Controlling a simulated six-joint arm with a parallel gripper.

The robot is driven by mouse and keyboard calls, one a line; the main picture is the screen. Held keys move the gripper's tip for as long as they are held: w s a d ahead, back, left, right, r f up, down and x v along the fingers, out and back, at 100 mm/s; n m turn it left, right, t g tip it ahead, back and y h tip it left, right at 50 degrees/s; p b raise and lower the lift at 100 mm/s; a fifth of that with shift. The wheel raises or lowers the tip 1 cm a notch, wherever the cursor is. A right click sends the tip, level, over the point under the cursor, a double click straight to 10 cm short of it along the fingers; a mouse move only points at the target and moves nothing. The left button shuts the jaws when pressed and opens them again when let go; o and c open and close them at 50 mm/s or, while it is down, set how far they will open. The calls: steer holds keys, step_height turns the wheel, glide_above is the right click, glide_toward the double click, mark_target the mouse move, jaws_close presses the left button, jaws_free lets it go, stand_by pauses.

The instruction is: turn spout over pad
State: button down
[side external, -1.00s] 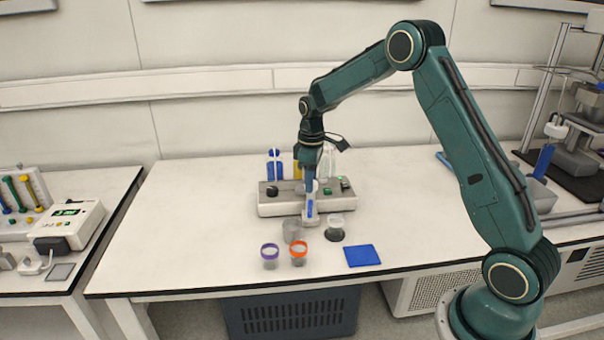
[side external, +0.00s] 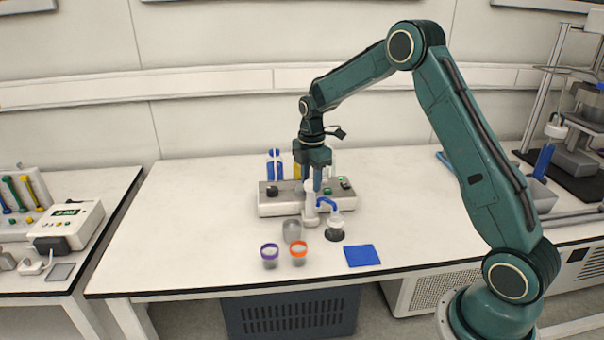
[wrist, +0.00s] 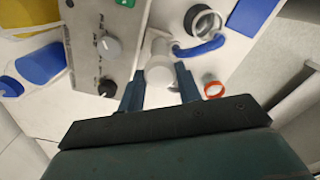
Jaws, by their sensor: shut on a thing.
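A white swivel head (wrist: 158,68) with a curved blue spout (side external: 327,203) stands at the front of the grey reactor base. My gripper (side external: 314,186) points down, its fingers on either side of the head, shut on it. In the wrist view the blue spout (wrist: 200,48) leads from the head toward a clear cup (wrist: 203,21). A flat blue square pad (side external: 362,255) lies to the right, apart from the spout.
A purple-rimmed cup (side external: 270,257), an orange-rimmed cup (side external: 298,255) and a plain grey cup (side external: 292,231) stand in front of the reactor base (side external: 283,207). Blue and yellow bottles are behind it.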

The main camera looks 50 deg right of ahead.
steer(key=shift+n, duration=0.5)
steer(key=c, duration=1)
jaws_free()
steer(key=shift+o, duration=0.2)
steer(key=shift+r, duration=0.15)
step_height(320, 180, up, 14)
steer(key=shift+f, duration=0.2)
steer(key=shift+s+a+r, duration=0.1)
